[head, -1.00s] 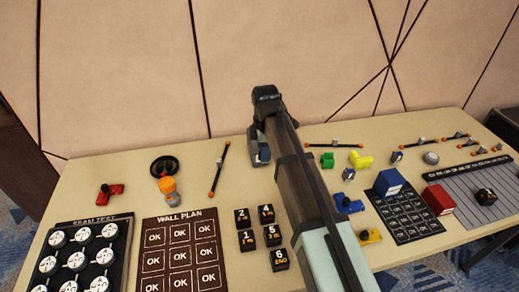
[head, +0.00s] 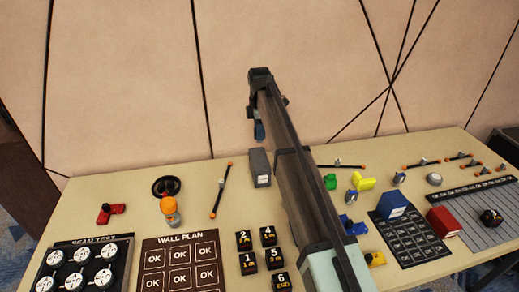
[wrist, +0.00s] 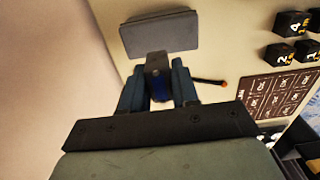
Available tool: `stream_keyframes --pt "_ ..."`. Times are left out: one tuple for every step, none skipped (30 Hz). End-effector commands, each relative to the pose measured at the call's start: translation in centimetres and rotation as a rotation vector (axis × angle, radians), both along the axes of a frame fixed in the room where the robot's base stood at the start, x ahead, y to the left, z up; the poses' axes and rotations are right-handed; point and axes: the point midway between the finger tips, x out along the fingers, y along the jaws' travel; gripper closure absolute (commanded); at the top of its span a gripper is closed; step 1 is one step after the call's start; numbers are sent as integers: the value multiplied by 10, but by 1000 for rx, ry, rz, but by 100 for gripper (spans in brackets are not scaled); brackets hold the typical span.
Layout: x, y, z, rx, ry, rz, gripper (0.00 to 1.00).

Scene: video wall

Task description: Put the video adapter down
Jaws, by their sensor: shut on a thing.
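My gripper (wrist: 157,82) is shut on the video adapter (wrist: 156,66), a small piece with a dark grey face and blue below, between the two blue-grey fingers in the wrist view. In the head view my gripper (head: 259,132) is above the back of the table, pointing down, and the adapter is too small there to tell from the fingers. A grey box (head: 260,168) stands on the table just below the gripper. The same box (wrist: 160,35) shows beyond the adapter in the wrist view, apart from it as far as I can see.
The table (head: 140,205) carries a wall-plan board (head: 180,265), black numbered blocks (head: 247,263), a rod with orange ends (head: 221,190), a round black dish (head: 166,186) and an orange-topped piece (head: 169,208). A blue box (head: 393,205) and red box (head: 443,222) stand right. My arm hides the middle.

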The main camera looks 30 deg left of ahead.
Motion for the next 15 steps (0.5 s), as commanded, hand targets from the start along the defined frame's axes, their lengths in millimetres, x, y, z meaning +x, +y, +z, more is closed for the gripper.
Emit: stream_keyframes --pt "-1 -1 -10 -1 1 0 100" --pt "-1 -1 -15 -1 1 0 100" --pt "-1 -1 -22 -1 1 -1 100" --pt "-1 -1 -25 -1 1 -1 100" --pt "0 0 -28 -1 1 -1 100" --pt "0 0 -32 0 0 -1 100" --pt "0 0 -34 0 0 -1 100" --pt "0 0 -35 1 -1 -1 100" --pt "0 0 -38 1 -1 -1 100" --pt "0 0 -40 0 0 -1 100" --pt "0 0 -43 0 0 -1 100" --pt "0 0 -47 -1 1 -1 100" --pt "0 0 -51 -1 1 -1 100" --pt "0 0 -55 -1 1 -1 100" --pt "0 0 -60 -1 1 -1 100"
